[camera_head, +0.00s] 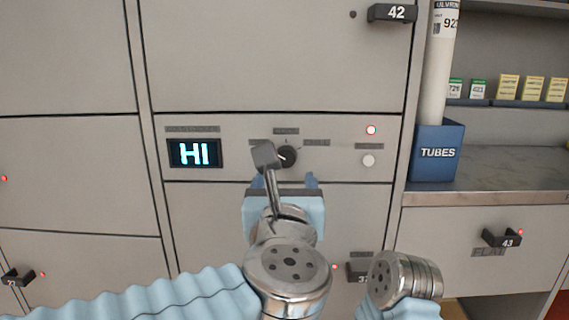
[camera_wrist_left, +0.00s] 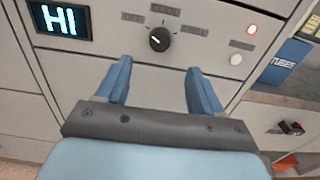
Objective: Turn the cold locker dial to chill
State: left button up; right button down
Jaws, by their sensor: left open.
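The cold locker dial (camera_head: 287,157) is a round black knob with a white pointer line on a grey control panel (camera_head: 340,150). In the left wrist view the dial (camera_wrist_left: 160,39) shows whole, its pointer line toward the upper left, with labels around it too blurred to read. A lit display (camera_head: 194,153) left of the dial reads "HI". My left gripper (camera_head: 287,180) is open and empty in front of the panel. In the left wrist view its two blue fingers (camera_wrist_left: 157,88) are spread apart, below the dial and not touching it. My right gripper is out of view.
Right of the dial are a red light (camera_head: 371,130) and a pale round button (camera_head: 368,160). A blue "TUBES" box (camera_head: 436,152) holding a tall tube stands on the counter at right.

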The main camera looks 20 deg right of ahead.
aim_at(286, 160)
pick_arm(q)
jog(key=p+x, duration=0.1)
jog(key=x, duration=0.9)
jog(key=shift+f, duration=0.1)
jog(key=c, duration=1.1)
jog(key=shift+o, duration=0.2)
